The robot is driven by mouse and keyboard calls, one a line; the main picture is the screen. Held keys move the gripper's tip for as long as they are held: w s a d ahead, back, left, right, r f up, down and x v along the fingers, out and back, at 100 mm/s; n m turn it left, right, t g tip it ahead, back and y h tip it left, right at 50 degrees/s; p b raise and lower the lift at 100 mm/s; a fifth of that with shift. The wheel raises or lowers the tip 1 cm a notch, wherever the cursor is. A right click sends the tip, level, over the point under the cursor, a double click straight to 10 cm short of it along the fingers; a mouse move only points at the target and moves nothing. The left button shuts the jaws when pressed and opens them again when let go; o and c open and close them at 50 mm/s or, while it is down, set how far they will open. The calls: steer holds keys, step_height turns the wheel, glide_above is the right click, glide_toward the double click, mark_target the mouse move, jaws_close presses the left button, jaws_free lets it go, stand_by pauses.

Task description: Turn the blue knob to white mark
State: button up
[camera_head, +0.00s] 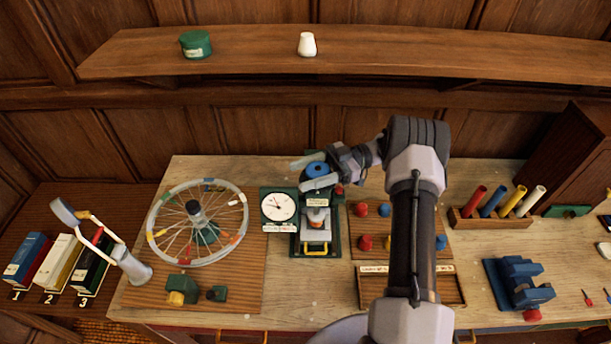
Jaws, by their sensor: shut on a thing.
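The blue knob (316,169) is round with a dark centre and sits on top of a green device (334,240). My gripper (313,171) reaches in from the right and is shut on the knob, with one pale finger on its far side and one on its near side. A white mark cannot be made out near the knob; the fingers cover part of its rim. The device has a yellow handle (316,252) low at its front.
A dial clock (279,206) stands close left of the device, and a spoked wheel (160,222) further left. A board with red and blue knobs (383,210) lies to the right, partly behind my arm. A blue vise (519,283) is far right.

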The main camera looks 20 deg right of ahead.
steer(key=shift+s+n+g, duration=0.15)
steer(key=shift+n+g, duration=0.35)
steer(key=shift+g, duration=0.2)
steer(key=o, duration=1.4)
steer(key=shift+a, duration=0.15)
steer(key=shift+c, duration=0.2)
steer(key=shift+r, duration=0.25)
step_height(320, 180, up, 3)
steer(key=shift+r, duration=0.15)
steer(key=s+a+r+p, duration=0.1)
steer(key=s+a, duration=0.1)
steer(key=s, duration=1.4)
steer(key=shift+r, duration=0.1)
